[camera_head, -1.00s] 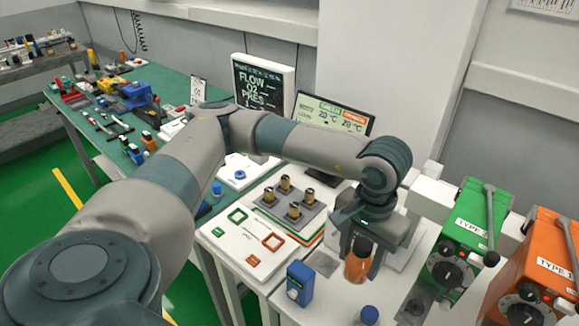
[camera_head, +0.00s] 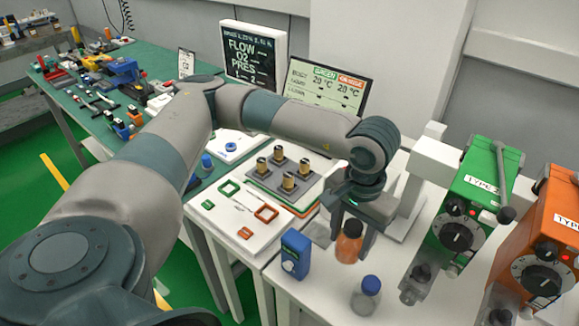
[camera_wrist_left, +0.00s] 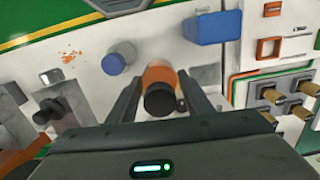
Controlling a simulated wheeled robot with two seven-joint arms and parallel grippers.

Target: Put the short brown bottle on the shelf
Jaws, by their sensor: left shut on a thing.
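The short brown bottle (camera_head: 348,245), orange-brown with a dark cap, is between the fingers of my left gripper (camera_head: 351,238) in the head view. In the left wrist view the bottle (camera_wrist_left: 160,73) shows its black cap towards the camera, with a finger of the left gripper (camera_wrist_left: 160,82) on each side. The gripper is shut on it. The bottle looks upright, low over or on the white worktop; I cannot tell whether its base touches. I cannot make out the shelf for certain. My right gripper is not in view.
A blue box (camera_head: 295,254) stands left of the bottle and a clear bottle with a blue cap (camera_head: 367,294) in front. A green vaporizer (camera_head: 470,205) and an orange one (camera_head: 545,245) stand to the right. A white tray with brass-topped pegs (camera_head: 285,172) and a monitor (camera_head: 328,85) are behind.

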